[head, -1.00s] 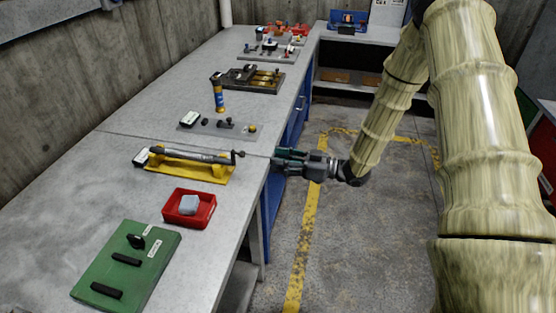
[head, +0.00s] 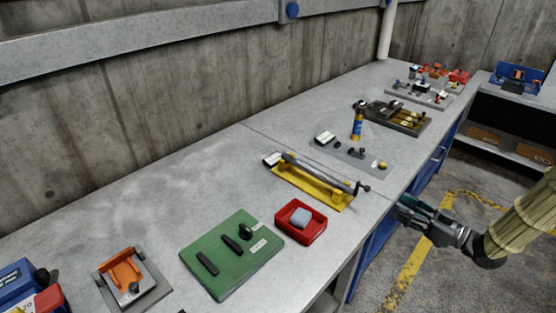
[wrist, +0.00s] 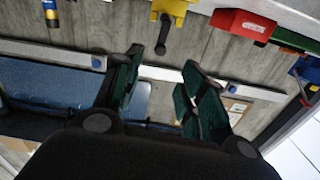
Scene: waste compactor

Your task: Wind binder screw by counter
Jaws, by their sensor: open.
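The binder screw is a grey rod (head: 318,173) on a yellow base (head: 328,194), lying along the bench. A small dark crank (head: 362,188) is at its right end, near the bench's front edge. A white-faced box (head: 272,159), apparently the counter, is at its left end; its reading is too small to make out. My gripper (head: 408,208) is off the bench's front edge, right of the crank and apart from it. In the wrist view, my gripper (wrist: 163,82) is open and empty, with the crank (wrist: 162,38) and yellow base (wrist: 172,7) beyond its fingers.
A red tray (head: 316,232) with a grey-blue block and a green board (head: 240,275) are nearer on the bench. A blue-yellow cylinder (head: 357,124) stands behind a grey plate (head: 345,153). Bare benchtop lies toward the wall. Floor is free beyond the bench edge.

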